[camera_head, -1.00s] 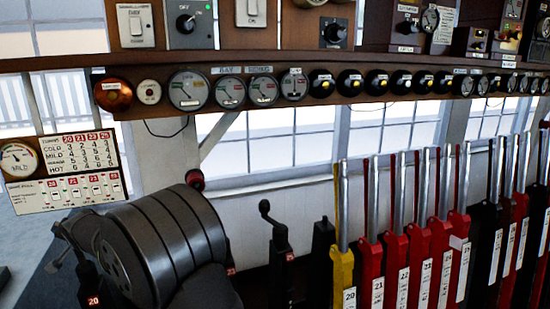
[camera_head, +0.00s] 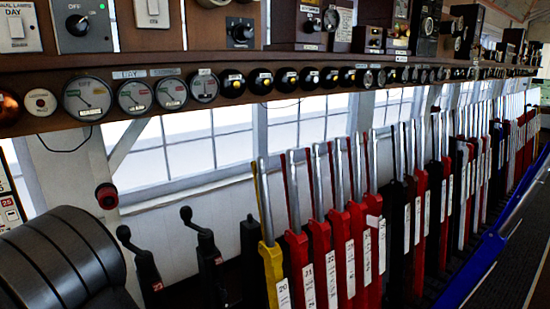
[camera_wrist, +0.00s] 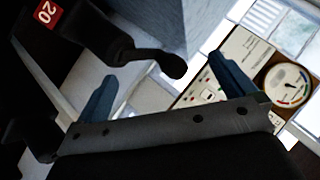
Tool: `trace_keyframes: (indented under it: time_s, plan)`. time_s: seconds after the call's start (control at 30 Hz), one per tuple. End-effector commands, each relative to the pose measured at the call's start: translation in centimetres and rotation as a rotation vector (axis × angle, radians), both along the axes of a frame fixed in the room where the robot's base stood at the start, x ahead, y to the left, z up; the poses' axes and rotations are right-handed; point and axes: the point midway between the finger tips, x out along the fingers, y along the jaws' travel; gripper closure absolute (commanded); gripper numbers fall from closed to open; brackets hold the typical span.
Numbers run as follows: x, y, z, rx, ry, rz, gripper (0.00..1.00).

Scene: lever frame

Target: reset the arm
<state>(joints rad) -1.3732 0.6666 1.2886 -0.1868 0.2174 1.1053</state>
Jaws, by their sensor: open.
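My gripper (camera_wrist: 163,68) shows only in the wrist view. Its two blue-grey fingers stand wide apart and nothing is gripped. A dark crank handle with a rounded knob (camera_wrist: 172,66) shows in the picture between the fingertips. A red label marked 20 (camera_wrist: 46,13) is at its base. I cannot tell how far the knob is from the fingers. My arm and gripper do not show in the head view.
In the head view, a long row of levers runs back to the right, with yellow lever 20 (camera_head: 271,265) nearest. Two small black crank handles (camera_head: 205,245) and a large ribbed drum (camera_head: 60,255) stand at left. The instrument shelf (camera_head: 300,60) runs above. A gauge card (camera_wrist: 235,70) shows in the wrist view.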

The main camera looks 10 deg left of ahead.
Motion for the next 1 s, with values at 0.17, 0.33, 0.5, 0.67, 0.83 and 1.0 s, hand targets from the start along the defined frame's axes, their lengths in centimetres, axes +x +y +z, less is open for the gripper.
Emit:
trace_keyframes:
  time_s: [0.17,0.33,0.5,0.67,0.83,1.0]
  plan:
    - [2.8,0.4,1.7,-0.019,-0.077,0.001,0.0]
    - [5.7,0.6,3.5,-0.043,-0.159,0.001,0.0]
    - [8.6,0.5,5.2,-0.077,-0.243,-0.002,0.0]
    - [11.6,-0.1,5.9,-0.141,-0.324,-0.003,0.0]
    - [14.7,-1.5,5.5,-0.245,-0.41,0.004,0.0]
    - [17.1,-3.2,3.8,-0.369,-0.473,0.027,0.0]
